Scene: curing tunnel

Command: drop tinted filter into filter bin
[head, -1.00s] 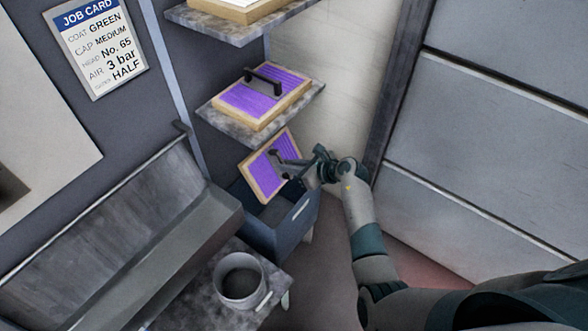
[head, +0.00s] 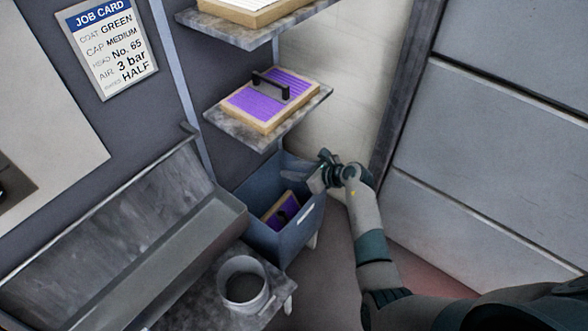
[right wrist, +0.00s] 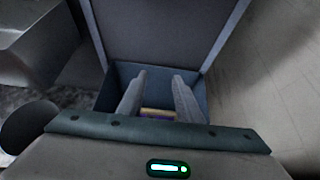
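The tinted filter (head: 283,212), purple with a tan frame and dark handle, lies tilted inside the blue-grey filter bin (head: 290,240). In the right wrist view only a small part of the filter (right wrist: 158,113) shows between the fingers, below them in the bin (right wrist: 125,72). My right gripper (head: 318,178) is at the bin's upper right rim, apart from the filter. In the right wrist view its two fingers (right wrist: 158,80) are spread with nothing between them. My left gripper is not in view.
Another purple filter with a handle (head: 266,98) sits on the shelf (head: 240,130) above the bin. A metal cup (head: 243,284) stands on a ledge in front, beside a grey trough (head: 150,250). A wall and panelled door are at right.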

